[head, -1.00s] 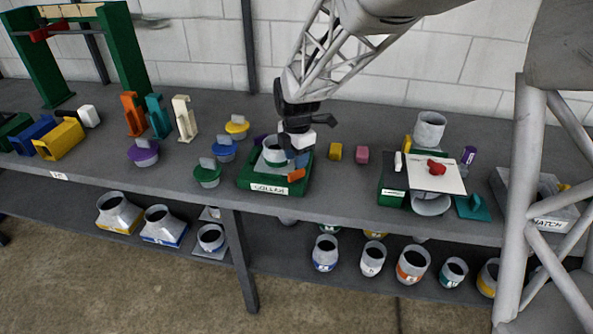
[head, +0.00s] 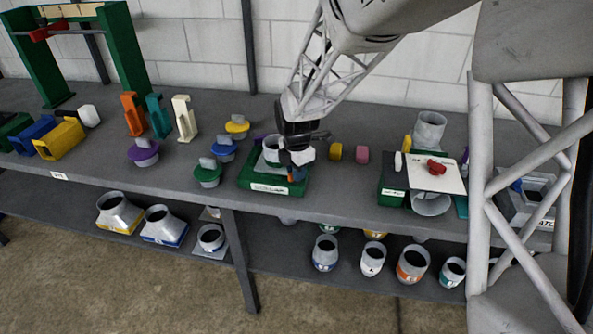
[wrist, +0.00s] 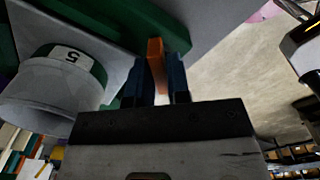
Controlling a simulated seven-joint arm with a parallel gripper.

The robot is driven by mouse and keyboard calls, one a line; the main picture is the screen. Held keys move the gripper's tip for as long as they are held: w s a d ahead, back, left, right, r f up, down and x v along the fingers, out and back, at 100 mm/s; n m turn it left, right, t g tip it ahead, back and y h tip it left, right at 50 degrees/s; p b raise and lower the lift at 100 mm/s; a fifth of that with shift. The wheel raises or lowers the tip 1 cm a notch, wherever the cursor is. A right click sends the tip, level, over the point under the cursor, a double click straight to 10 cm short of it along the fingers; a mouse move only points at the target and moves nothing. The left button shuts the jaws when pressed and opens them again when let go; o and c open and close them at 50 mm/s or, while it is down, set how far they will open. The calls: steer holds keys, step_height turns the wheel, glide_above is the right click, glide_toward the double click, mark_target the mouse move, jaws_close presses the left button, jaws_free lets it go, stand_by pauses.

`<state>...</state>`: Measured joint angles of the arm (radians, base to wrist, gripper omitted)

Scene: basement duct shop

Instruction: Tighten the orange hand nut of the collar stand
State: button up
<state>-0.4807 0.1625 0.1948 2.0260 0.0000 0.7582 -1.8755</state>
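The collar stand has a green base (head: 245,178) with a white label on its front and a grey collar (head: 270,158) standing on it. In the wrist view the collar (wrist: 50,92) has a green band and a label with a 5. The orange hand nut (wrist: 156,62) shows as a narrow bar beside the green base. My gripper (wrist: 158,82) has one blue finger on each side of this bar, with little or no gap, and looks shut on it. In the head view my gripper (head: 298,172) is at the stand's front right corner and hides most of the nut.
A white plate with a red knob (head: 437,167) is farther right. The bench's front edge is close.

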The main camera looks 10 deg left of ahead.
jaws_close()
steer(key=shift+m, duration=0.5)
steer(key=m, duration=0.2)
steer(key=shift+m, duration=0.4)
steer(key=m, duration=0.4)
steer(key=shift+m, duration=0.3)
steer(key=m, duration=0.9)
steer(key=shift+m, duration=0.3)
